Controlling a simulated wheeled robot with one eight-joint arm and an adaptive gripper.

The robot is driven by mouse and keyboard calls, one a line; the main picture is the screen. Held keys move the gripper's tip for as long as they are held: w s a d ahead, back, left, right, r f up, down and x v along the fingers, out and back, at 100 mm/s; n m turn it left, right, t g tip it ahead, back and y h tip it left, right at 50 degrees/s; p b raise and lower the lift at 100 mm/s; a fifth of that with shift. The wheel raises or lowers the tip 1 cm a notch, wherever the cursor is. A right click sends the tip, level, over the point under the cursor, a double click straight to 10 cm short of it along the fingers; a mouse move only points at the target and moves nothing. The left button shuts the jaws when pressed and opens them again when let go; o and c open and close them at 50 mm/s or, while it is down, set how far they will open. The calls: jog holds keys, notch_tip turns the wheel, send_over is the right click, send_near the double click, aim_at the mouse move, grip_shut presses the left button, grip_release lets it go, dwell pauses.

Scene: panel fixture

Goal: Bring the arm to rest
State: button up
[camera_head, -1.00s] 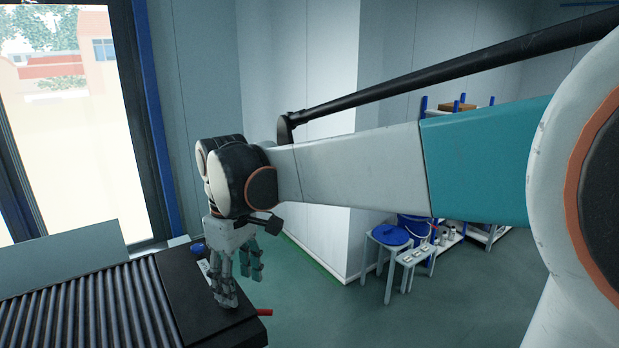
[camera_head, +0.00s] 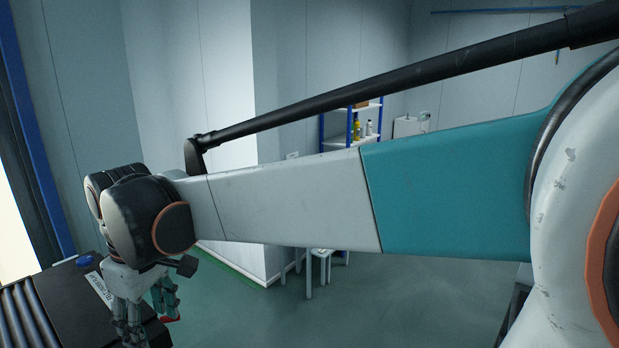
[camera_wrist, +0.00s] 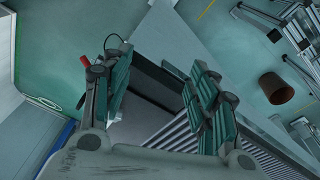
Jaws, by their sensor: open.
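My gripper (camera_head: 145,308) hangs down at the lower left of the head view, at the end of my outstretched arm. It overlaps the black end block (camera_head: 72,285) of a roller conveyor. In the wrist view my gripper (camera_wrist: 162,68) has its two teal-padded fingers spread apart with nothing between them. The black end block also shows beyond the fingers there (camera_wrist: 160,85). I cannot tell how far the fingertips are from it.
Conveyor rollers (camera_head: 22,318) lie at the lower left, with a blue button (camera_head: 85,261) on the block. A red handle (camera_wrist: 83,53) is beside one finger in the wrist view. A white stool (camera_head: 319,262) and shelf (camera_head: 345,140) stand behind my arm. A brown bin (camera_wrist: 275,88) stands on open floor.

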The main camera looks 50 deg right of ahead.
jog(key=s+f+m+t+b, duration=0.1)
jog(key=s+f+t+b, duration=0.1)
jog(key=f+b, duration=0.6)
jog(key=s+f+m+t+b, duration=0.2)
jog(key=s+f+b, duration=0.3)
jog(key=f+b, duration=0.4)
jog(key=s+f+m+t+b, duration=0.1)
jog(key=s+f+b, duration=0.2)
jog(key=f+b, duration=0.6)
notch_tip(320, 180, down, 6)
jog(key=shift+s+d+r+m+t, duration=0.2)
jog(key=shift+m+t, duration=0.1)
jog(key=shift+t, duration=0.1)
